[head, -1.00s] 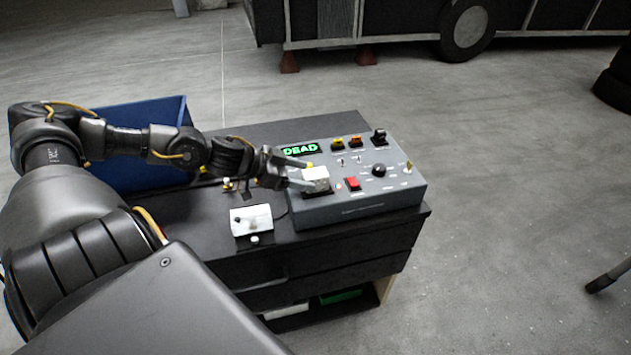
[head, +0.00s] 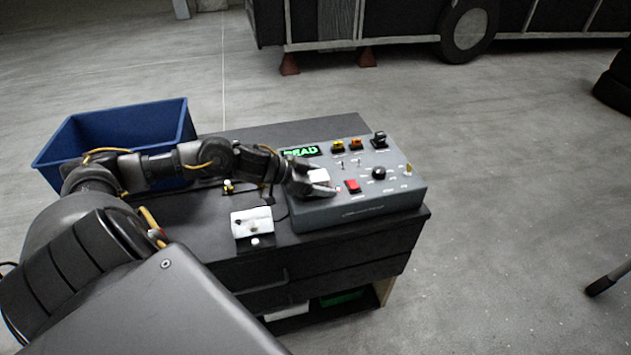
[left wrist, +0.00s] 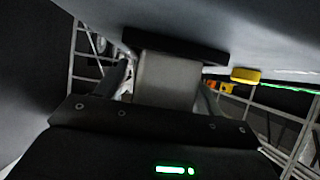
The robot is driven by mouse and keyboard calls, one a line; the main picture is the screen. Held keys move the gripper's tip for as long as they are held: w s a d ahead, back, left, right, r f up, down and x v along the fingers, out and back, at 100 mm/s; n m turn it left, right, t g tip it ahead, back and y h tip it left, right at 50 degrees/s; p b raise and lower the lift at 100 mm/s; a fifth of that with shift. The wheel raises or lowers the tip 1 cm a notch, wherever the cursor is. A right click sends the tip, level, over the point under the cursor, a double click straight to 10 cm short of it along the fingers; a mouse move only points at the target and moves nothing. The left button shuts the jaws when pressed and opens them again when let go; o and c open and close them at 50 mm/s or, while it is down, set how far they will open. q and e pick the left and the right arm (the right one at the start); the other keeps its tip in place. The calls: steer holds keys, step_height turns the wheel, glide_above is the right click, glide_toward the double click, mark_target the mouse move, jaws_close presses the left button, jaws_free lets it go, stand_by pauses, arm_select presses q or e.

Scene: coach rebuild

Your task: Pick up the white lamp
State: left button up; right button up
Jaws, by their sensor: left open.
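The white lamp (head: 318,176) is a pale block on the top face of the grey control box (head: 362,210), toward its left side. My left gripper (head: 320,178) is open at the lamp, with one finger on its far side and one on its near side. I cannot tell whether the fingers touch it. In the left wrist view a grey block (left wrist: 165,80), seemingly the lamp in shade, is close in front of the gripper. The lamp's base is hidden in the head view. My right gripper is not in view.
The box carries a yellow lamp (head: 338,146), an orange lamp (head: 355,144), a red switch (head: 353,186), a black knob (head: 379,173) and a green display (head: 300,152), partly covered. A small white box (head: 251,222) stands left. A blue bin (head: 60,148) is behind my arm.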

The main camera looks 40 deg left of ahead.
arm_select(q)
steer(key=c, duration=1.2)
steer(key=shift+r, duration=0.6)
steer(key=w+r, duration=0.4)
steer(key=w+r+b, duration=0.1)
steer(key=w+r, duration=0.3)
steer(key=w, duration=0.1)
steer(key=w+r+b, duration=0.1)
steer(key=w+r, duration=0.2)
steer(key=w, duration=0.2)
steer(key=shift+d+r, duration=0.3)
steer(key=shift+r, duration=0.1)
